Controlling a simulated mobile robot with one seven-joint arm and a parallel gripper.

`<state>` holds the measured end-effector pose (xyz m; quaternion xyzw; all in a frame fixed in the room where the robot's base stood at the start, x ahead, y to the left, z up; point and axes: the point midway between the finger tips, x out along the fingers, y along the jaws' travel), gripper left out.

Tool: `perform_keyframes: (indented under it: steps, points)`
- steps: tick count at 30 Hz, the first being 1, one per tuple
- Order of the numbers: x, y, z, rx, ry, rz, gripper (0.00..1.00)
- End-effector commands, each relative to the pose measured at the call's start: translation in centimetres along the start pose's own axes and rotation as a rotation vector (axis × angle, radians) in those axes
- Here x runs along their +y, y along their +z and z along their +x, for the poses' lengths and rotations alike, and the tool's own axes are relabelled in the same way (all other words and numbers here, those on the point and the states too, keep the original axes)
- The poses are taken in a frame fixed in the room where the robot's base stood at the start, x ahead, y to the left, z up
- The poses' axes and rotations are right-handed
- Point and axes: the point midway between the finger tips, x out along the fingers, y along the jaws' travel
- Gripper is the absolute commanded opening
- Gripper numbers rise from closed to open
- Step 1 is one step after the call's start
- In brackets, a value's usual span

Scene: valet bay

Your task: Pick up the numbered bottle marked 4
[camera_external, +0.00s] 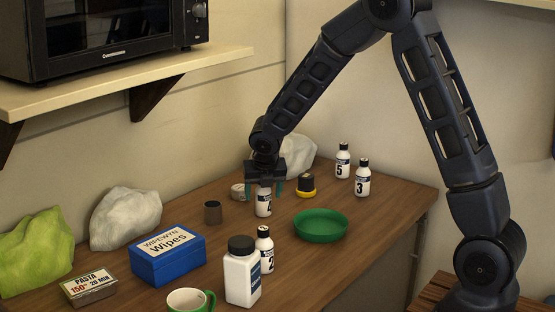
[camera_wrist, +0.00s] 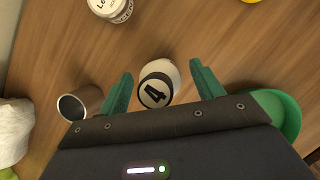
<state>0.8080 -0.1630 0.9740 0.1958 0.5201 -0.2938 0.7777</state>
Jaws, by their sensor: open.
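The bottle marked 4 (camera_external: 264,203) is white with a dark label and stands upright on the wooden table. My gripper (camera_external: 266,186) is directly above it, pointing down, and covers its top in the external view. In the wrist view the bottle (camera_wrist: 157,84) shows its 4 between the two green fingers of my gripper (camera_wrist: 160,88). The fingers are open, one on each side, with visible gaps to the bottle. I cannot tell how far the fingertips reach down along it.
A brown cup (camera_wrist: 80,104) stands close by the left finger, and a green dish (camera_external: 320,225) lies to the right. Bottles marked 5 (camera_external: 342,161) and 3 (camera_external: 362,178) stand behind. A blue wipes box (camera_external: 166,255) and white jar (camera_external: 242,272) are nearer the camera.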

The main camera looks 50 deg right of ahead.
Motion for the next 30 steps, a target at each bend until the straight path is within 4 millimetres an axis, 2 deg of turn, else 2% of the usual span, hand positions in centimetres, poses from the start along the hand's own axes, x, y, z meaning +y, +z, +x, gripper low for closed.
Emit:
perform_keyframes:
  steps: [3, 8, 11, 16, 17, 25, 30]
  points:
    - [-0.1, 0.0, 0.7, 0.000, -0.001, 0.001, 0.66]
    - [-0.1, 0.0, 0.7, -0.001, 0.000, 0.001, 0.66]
    - [0.0, 0.0, 0.7, -0.001, 0.000, 0.001, 0.51]
    - [0.0, 0.0, 0.6, -0.001, 0.000, 0.001, 0.17]
    - [0.0, 0.0, 0.6, -0.001, 0.000, 0.001, 0.14]
    - [0.0, 0.2, 0.4, -0.001, 0.001, 0.002, 0.14]
    - [-0.1, 1.0, -1.4, -0.002, 0.002, 0.005, 0.14]
